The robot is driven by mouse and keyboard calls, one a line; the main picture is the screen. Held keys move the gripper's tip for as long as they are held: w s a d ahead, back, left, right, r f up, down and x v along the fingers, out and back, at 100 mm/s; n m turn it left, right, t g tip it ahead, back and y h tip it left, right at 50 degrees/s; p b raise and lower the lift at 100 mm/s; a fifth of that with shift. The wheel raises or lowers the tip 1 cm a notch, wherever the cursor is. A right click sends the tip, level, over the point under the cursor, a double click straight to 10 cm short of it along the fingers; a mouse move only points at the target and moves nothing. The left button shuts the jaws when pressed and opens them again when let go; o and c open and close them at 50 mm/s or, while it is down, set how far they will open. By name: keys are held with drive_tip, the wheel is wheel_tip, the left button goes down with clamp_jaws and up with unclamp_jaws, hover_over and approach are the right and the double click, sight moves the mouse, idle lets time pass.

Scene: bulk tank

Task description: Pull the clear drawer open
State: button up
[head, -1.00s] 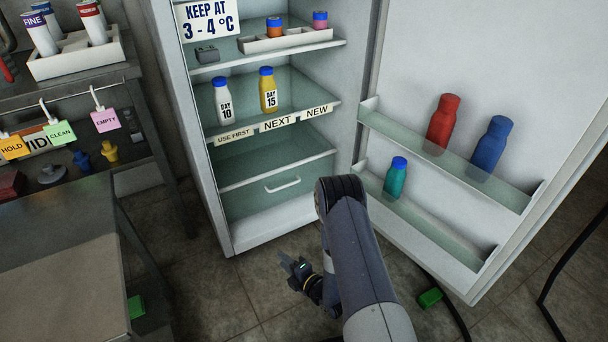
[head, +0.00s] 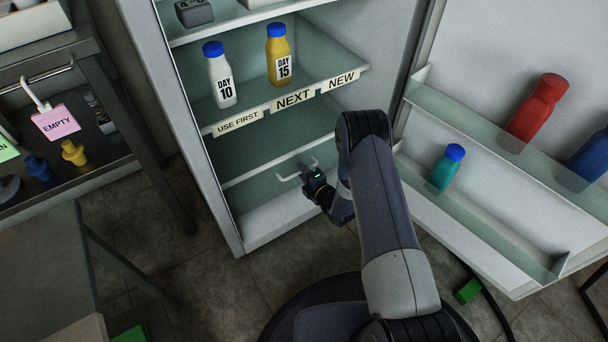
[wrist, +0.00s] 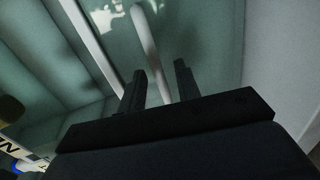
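The clear drawer (head: 256,195) sits at the bottom of the open fridge and looks shut. Its pale bar handle (head: 287,178) is partly hidden by my gripper (head: 311,172), which is at the handle's right part. In the wrist view, the two dark fingers of my gripper (wrist: 159,70) are apart. The handle (wrist: 146,45) runs between them in the picture, in front of the greenish drawer face. I cannot tell whether a finger touches the handle.
The fridge door (head: 500,190) stands open at the right, with bottles on its racks. White and yellow bottles stand on the shelf (head: 310,94) above the drawer. A metal table (head: 40,250) is at the left. The tiled floor before the fridge is partly clear.

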clamp_jaws()
idle(0.6)
